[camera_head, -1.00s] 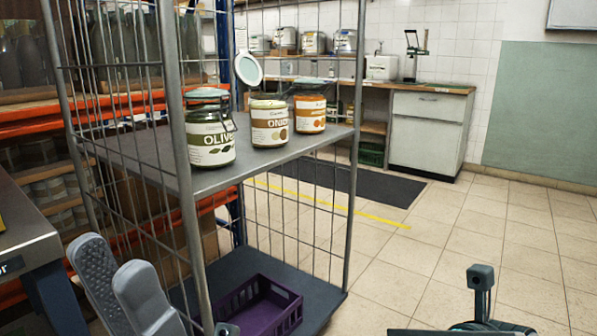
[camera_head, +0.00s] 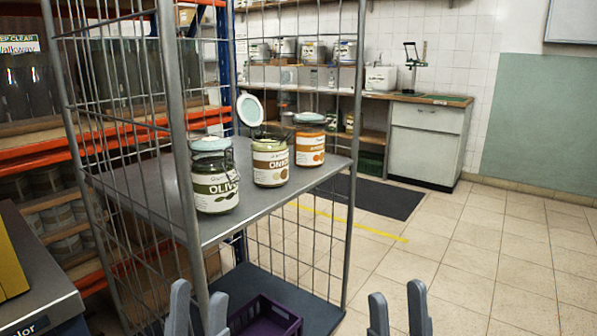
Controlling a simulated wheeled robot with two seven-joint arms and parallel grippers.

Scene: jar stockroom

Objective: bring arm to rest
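My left gripper (camera_head: 199,315) is at the bottom of the head view, in front of the wire cage trolley. Its two grey fingers stand apart with nothing between them. My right gripper (camera_head: 398,316) is at the bottom, right of the trolley. Its fingers are also apart and empty, with tiled floor behind them. The rest of both arms is out of frame. On the trolley's grey shelf (camera_head: 165,200) stand a green-labelled olive jar (camera_head: 215,188), an onion jar (camera_head: 270,163) and an orange-labelled jar (camera_head: 309,145). A round lid (camera_head: 250,110) stands raised behind the onion jar.
A purple crate (camera_head: 270,322) sits on the trolley's lower deck. A table corner (camera_head: 45,290) with a yellow object (camera_head: 10,265) is at the left. Shelving stands behind the trolley, and a counter (camera_head: 430,98) at the back. The tiled floor (camera_head: 470,255) at right is clear.

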